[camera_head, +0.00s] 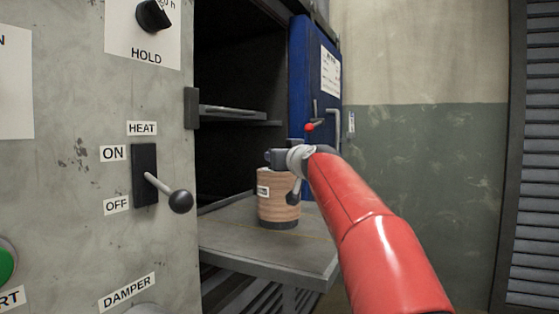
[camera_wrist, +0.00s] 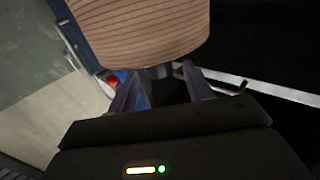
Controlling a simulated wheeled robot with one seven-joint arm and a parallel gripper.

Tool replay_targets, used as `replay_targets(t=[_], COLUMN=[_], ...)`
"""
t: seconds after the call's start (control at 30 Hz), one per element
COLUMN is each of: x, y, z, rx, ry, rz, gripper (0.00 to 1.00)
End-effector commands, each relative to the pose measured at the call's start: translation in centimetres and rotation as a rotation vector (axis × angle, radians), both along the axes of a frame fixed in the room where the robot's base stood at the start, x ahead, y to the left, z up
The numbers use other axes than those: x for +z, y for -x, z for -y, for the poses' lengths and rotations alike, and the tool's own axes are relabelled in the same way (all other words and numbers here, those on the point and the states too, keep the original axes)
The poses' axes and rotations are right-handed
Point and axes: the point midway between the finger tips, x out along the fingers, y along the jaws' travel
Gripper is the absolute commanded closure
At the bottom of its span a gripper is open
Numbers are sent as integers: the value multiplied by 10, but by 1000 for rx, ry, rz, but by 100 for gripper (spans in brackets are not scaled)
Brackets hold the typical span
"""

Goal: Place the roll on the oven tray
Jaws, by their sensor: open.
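The roll (camera_head: 278,208) is a brown, ribbed cylinder with a small white label and a dark bottom end. It stands upright on the grey oven tray (camera_head: 225,235), which sticks out from the oven opening. My gripper (camera_head: 274,157) is at the top of the roll, at the end of my red arm. In the wrist view the roll (camera_wrist: 145,30) fills the upper middle, above and partly over the fingertips. The two fingers of my gripper (camera_wrist: 160,78) are apart, with a dark gap between them. I cannot tell whether they touch the roll.
The dark oven interior (camera_head: 235,75) has a rack (camera_head: 235,113) above the tray. The blue oven door (camera_head: 305,90) stands open behind my gripper. The grey control panel (camera_head: 80,200) with a HEAT lever (camera_head: 170,195) juts out at left. Free room lies right of the tray.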

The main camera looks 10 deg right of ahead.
Motion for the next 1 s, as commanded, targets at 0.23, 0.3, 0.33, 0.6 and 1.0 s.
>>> replay_targets(t=[0.23,0.3,0.33,0.6,1.0], x=[-3,-3,-3,-1,0], y=[56,68,73,95,95], z=[9,11,12,15,15], rx=[-2,-1,-1,-1,0], ry=[1,1,1,1,1], rz=[3,2,1,0,0], gripper=[49,49,49,49,49])
